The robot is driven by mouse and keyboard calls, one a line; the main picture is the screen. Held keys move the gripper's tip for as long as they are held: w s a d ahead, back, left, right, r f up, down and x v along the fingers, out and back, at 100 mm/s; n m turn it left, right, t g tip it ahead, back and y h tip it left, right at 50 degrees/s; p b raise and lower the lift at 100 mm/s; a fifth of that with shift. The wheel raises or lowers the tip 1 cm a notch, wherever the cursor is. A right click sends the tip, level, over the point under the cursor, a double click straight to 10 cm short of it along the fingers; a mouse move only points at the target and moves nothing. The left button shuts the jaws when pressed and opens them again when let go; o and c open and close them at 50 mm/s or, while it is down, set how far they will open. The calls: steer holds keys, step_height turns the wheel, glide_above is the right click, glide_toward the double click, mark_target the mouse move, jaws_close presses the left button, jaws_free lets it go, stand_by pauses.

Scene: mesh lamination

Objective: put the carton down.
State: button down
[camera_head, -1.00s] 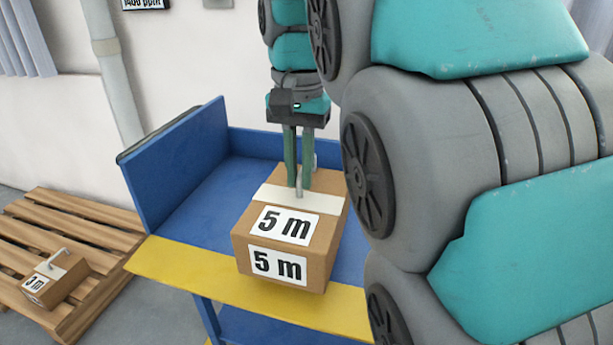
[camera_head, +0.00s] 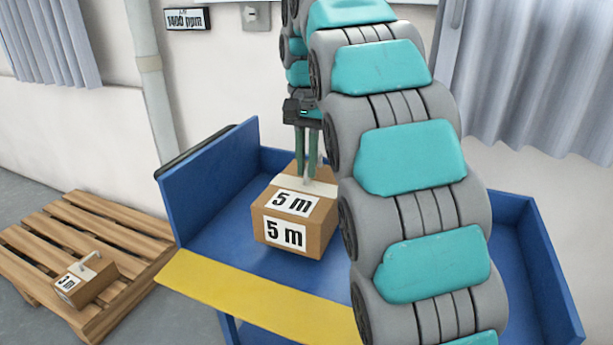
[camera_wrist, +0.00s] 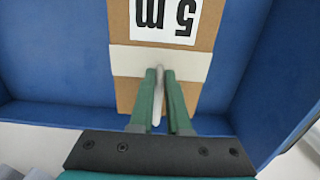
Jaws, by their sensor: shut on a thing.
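The carton (camera_head: 322,232) is a brown box with white "5 m" labels on its top and front and a white strip across the top. It is over the blue cart's bed (camera_head: 222,222), inside the raised walls; I cannot tell for sure whether its underside touches the bed. My gripper (camera_head: 307,172) points down from above and is shut on the carton's pale handle. In the wrist view the two green fingers (camera_wrist: 161,90) close around the handle, with the carton (camera_wrist: 204,22) beyond them. My arm hides the carton's right side in the head view.
The cart has a yellow front edge (camera_head: 255,300) and blue side walls (camera_head: 212,180). A wooden pallet (camera_head: 120,250) on the left floor holds a smaller carton (camera_head: 92,285) with a handle. Bare bed shows left of the carton.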

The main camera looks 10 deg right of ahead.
mark_target(305, 195)
steer(key=shift+f+b, duration=0.3)
steer(key=shift+f, duration=1.55)
steer(key=c, duration=0.9)
jaws_free()
